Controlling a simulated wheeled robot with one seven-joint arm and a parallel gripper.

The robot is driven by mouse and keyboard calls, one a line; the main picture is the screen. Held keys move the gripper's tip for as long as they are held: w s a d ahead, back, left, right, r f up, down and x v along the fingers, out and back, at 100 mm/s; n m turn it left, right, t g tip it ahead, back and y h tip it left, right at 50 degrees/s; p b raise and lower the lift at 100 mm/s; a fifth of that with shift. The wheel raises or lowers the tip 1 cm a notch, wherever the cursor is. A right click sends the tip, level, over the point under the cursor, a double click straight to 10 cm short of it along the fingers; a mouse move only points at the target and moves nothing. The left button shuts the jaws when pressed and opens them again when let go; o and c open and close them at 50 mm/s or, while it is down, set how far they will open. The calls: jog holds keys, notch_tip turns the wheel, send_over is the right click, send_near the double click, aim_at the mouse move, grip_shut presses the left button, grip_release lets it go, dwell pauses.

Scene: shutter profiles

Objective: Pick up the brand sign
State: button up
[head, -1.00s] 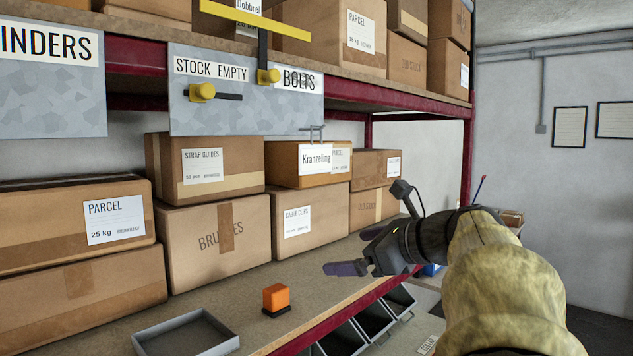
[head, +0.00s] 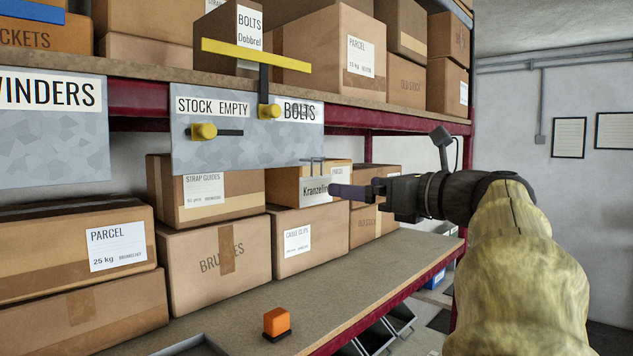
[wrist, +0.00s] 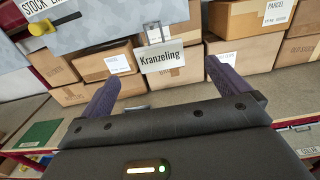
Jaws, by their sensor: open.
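The brand sign (head: 314,190) is a small pale plate reading "Kranzeling". It hangs below the upper shelf from a thin metal hanger, in front of the cartons. My gripper (head: 338,192) is level with the sign in the head view, and its fingertips overlap the sign's right end. In the wrist view the sign (wrist: 162,57) shows whole, ahead and between the two purple fingers (wrist: 160,72). The fingers are wide apart and nothing is held. I cannot tell exactly how far the sign is from the fingertips.
Cartons (head: 215,250) line the lower shelf behind the sign. A grey panel marked "STOCK EMPTY" and "BOLTS" (head: 245,150) with yellow knobs hangs to its left. An orange block (head: 276,320) stands on the shelf board below, which is otherwise largely clear there.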

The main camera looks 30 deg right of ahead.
aim_at(318, 184)
jog(key=p+x, duration=0.3)
jog(key=x, duration=0.4)
jog(key=shift+w, duration=0.1)
jog(key=shift+w+a, duration=0.1)
jog(key=shift+w, duration=0.2)
jog(key=shift+s, duration=0.1)
jog(key=shift+w+a, duration=0.15)
jog(key=shift+w, duration=0.1)
jog(key=p+x, duration=0.3)
jog(key=x, duration=0.1)
jog(key=shift+a, duration=0.15)
jog(key=shift+w+f, duration=0.2)
jog(key=shift+w, duration=0.15)
